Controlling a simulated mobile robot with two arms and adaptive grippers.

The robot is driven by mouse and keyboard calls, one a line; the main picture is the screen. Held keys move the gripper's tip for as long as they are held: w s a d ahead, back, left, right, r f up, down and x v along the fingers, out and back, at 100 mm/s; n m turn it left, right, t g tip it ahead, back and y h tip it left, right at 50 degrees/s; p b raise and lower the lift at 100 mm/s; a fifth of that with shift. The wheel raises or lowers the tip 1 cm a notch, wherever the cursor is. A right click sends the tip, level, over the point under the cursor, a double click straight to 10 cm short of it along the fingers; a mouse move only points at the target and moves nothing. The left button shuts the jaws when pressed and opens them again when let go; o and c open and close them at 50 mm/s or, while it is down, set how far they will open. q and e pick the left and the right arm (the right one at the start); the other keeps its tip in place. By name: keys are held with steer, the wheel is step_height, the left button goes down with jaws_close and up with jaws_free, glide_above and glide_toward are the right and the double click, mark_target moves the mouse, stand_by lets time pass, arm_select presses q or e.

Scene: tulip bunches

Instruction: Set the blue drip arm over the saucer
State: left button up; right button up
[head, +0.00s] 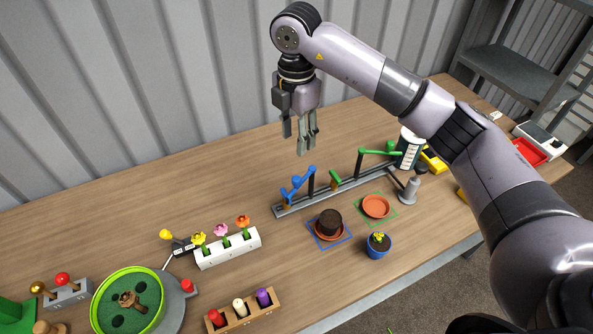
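The blue drip arm (299,184) is on the grey rail (335,192) near its left end, beside a dark post. Its folded blue links lie along the rail rather than out over a saucer. A terracotta saucer (329,237) in the blue-outlined square holds a dark soil-filled pot. Another terracotta saucer (376,206) in the green-outlined square is empty. The green drip arm (376,152) is farther right on the rail. My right gripper (306,146) hangs above and behind the blue arm, fingers down, apart and empty. My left gripper is out of view.
A white flower holder (228,248) and a wooden peg block (243,311) stand left. A grey pedestal (408,190) is at the rail's right end.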

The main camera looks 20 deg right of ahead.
mark_target(296, 177)
step_height(296, 177, down, 12)
steer(key=p, duration=0.3)
steer(key=shift+r, duration=0.2)
steer(key=shift+f, duration=0.8)
steer(key=shift+c, duration=0.3)
jaws_close()
